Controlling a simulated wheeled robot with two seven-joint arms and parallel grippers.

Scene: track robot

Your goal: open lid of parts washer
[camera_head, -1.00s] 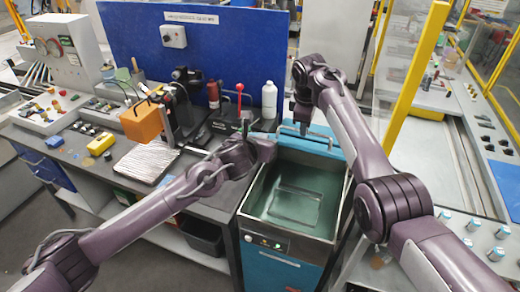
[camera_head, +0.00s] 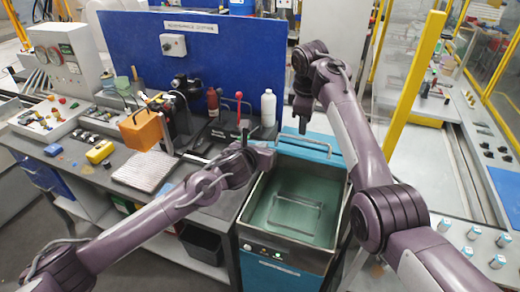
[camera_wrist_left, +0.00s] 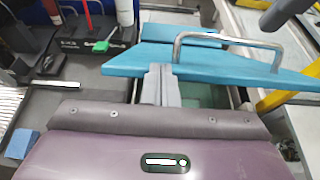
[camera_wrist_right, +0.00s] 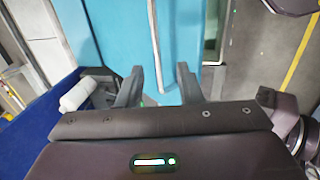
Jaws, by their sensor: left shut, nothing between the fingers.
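The parts washer (camera_head: 253,232) stands at the centre, its basin of green liquid (camera_head: 295,207) uncovered. Its teal lid (camera_head: 325,152) is raised at the back of the basin, with a metal handle (camera_head: 306,142). The lid and handle also show in the left wrist view (camera_wrist_left: 210,60). My left gripper (camera_head: 245,133) is shut and empty, left of the lid; in the left wrist view its fingers (camera_wrist_left: 160,75) overlap the lid's edge, contact unclear. My right gripper (camera_head: 302,126) is open just above the handle; in the right wrist view the handle bar (camera_wrist_right: 155,40) appears between its fingers (camera_wrist_right: 158,82), not gripped.
The workbench at left holds an orange block (camera_head: 141,130), a silver pad (camera_head: 146,170), a red-knobbed lever device (camera_head: 238,110) and a white bottle (camera_head: 268,107). A blue board (camera_head: 235,55) stands behind. A yellow post (camera_head: 410,85) rises at right.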

